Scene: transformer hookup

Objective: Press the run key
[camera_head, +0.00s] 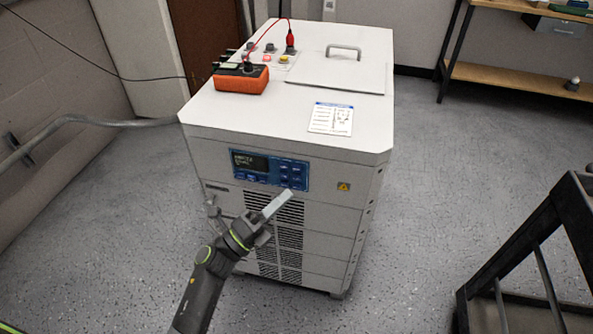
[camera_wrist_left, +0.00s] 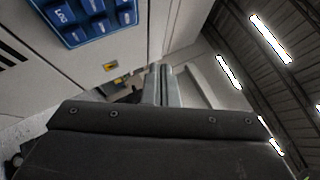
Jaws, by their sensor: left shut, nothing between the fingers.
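The white transformer cabinet (camera_head: 215,155) has a blue control panel (camera_head: 268,178) on its front, with a dark display (camera_head: 250,163) at left and small keys (camera_head: 290,172) at right. The key labels are too small to read in the head view, so I cannot tell the run key. My left gripper (camera_head: 288,195) is shut and empty, its tips by the lower right edge of the panel; contact cannot be told. In the left wrist view the shut fingers (camera_wrist_left: 162,80) point past the blue keypad (camera_wrist_left: 88,18), which lies up and to the left.
An orange meter (camera_head: 241,79) with a red lead and plug (camera_head: 291,42) sits on the cabinet top, near a lid with a handle (camera_head: 343,48). A label card (camera_head: 331,118) lies at the front. A dark frame (camera_head: 560,200) stands at right. The floor beside the cabinet is clear.

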